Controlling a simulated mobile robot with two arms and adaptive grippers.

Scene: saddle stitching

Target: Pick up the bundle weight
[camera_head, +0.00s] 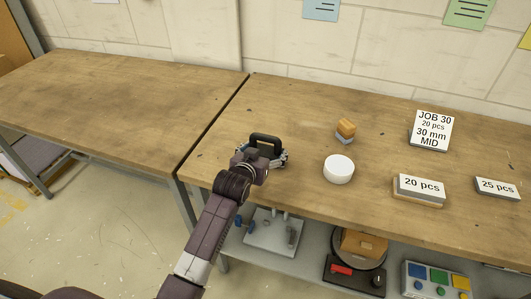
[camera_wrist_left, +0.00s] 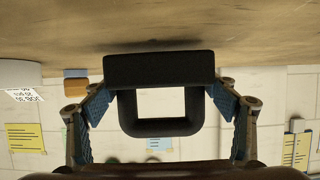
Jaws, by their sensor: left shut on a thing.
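The bundle weight (camera_head: 266,141) is a black block with a loop handle, at the front left of the right-hand workbench in the head view. In the left wrist view, which is upside down, the weight (camera_wrist_left: 160,70) fills the middle, with its handle loop toward my wrist. My left gripper (camera_head: 264,157) is shut on the weight, with one finger at each side of it. The gripper's fingers also show in the left wrist view (camera_wrist_left: 165,112). I cannot tell whether the weight touches the bench. My right gripper is not in view.
On the bench (camera_head: 290,105) stand a white cylinder (camera_head: 339,169), an orange block on a blue-grey base (camera_head: 345,130), a JOB 30 card (camera_head: 432,131), a "20 pcs" stack (camera_head: 419,187) and a "25 pcs" stack (camera_head: 497,188). The left-hand bench (camera_head: 120,95) is bare.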

